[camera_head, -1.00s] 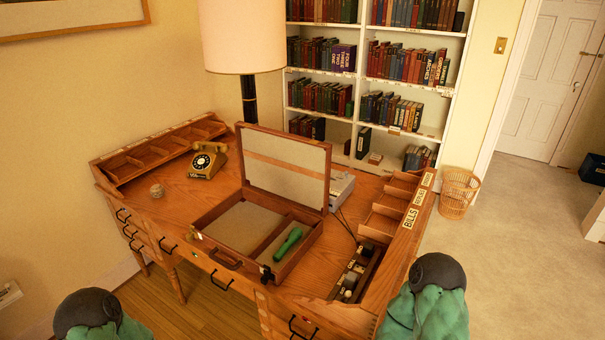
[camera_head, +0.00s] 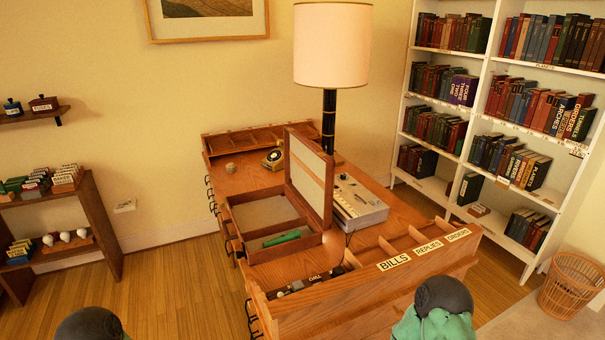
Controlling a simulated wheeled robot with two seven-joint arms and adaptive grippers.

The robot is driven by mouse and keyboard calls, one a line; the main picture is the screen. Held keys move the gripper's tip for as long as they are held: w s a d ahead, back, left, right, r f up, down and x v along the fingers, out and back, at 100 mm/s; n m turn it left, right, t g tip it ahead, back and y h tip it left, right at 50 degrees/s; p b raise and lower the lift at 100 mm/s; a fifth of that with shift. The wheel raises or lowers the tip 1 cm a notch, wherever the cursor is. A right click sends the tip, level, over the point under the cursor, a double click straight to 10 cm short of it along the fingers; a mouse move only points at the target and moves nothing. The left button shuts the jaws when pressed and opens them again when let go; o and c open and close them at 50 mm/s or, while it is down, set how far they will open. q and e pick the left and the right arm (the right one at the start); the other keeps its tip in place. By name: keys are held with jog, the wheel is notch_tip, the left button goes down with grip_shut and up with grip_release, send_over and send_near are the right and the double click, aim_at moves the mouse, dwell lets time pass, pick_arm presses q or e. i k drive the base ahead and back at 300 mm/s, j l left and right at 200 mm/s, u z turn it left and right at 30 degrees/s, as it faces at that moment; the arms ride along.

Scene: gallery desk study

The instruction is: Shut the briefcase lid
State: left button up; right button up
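The wooden briefcase stands open on the desk (camera_head: 390,210). Its lid (camera_head: 308,178) is raised roughly upright on the right side of the case. The briefcase base (camera_head: 241,225) has a pale lining, and a green object (camera_head: 281,239) lies in its near compartment. Parts of my two arms show at the bottom edge, dark rounded joints with green below, one at left and one at right. Neither of my grippers is in view, and nothing of mine touches the briefcase.
A lamp (camera_head: 331,45), a partly hidden telephone (camera_head: 272,159) and a grey machine (camera_head: 357,203) are on the desk. Labelled pigeonholes (camera_head: 399,262) line its near right edge. A wastebasket (camera_head: 571,285) stands at right. Wooden floor (camera_head: 170,285) is clear at left.

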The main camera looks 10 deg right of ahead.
aim_at(309, 171)
jog(key=i+l+u, duration=0.15)
jog(key=l+u, duration=0.35)
jog(key=l, duration=0.95)
jog(key=k+l+u, duration=0.15)
jog(key=l+u, duration=0.3)
jog(key=l, duration=0.95)
jog(key=l+u, duration=0.4)
jog(key=l, duration=0.7)
